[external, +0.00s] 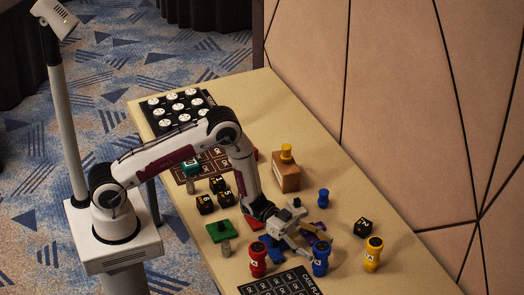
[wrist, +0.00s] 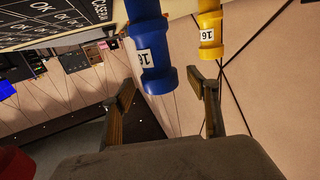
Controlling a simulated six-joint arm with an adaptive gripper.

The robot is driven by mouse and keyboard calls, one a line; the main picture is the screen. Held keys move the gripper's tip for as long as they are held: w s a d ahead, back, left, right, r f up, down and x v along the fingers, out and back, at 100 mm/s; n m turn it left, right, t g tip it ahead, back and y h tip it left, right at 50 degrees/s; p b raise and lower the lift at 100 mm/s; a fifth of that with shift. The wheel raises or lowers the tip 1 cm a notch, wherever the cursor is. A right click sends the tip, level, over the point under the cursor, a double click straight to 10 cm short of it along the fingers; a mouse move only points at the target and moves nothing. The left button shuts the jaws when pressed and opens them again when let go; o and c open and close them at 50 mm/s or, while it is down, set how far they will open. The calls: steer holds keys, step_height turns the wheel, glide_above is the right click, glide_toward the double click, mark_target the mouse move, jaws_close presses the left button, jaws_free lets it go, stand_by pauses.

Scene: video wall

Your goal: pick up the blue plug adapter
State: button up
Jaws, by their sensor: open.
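A blue cylindrical piece with a dark top and a white label (external: 320,256), which I take for the blue plug adapter, stands near the front of the table. In the wrist view the blue adapter (wrist: 152,55) looks large, its label reading 16, and it lies in line with the gap between my fingers. My gripper (external: 306,243) is open and low over the table, just behind the blue adapter. In the wrist view my gripper's fingers (wrist: 163,92) are spread and empty. I cannot tell whether either finger touches the adapter.
A similar red piece (external: 258,259) stands left of the blue one and a yellow one (external: 373,253) to its right. A black die (external: 363,228) and small blue peg (external: 323,198) stand behind.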

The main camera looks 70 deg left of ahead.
steer(key=shift+x, duration=1.3)
steer(key=c, duration=1.3)
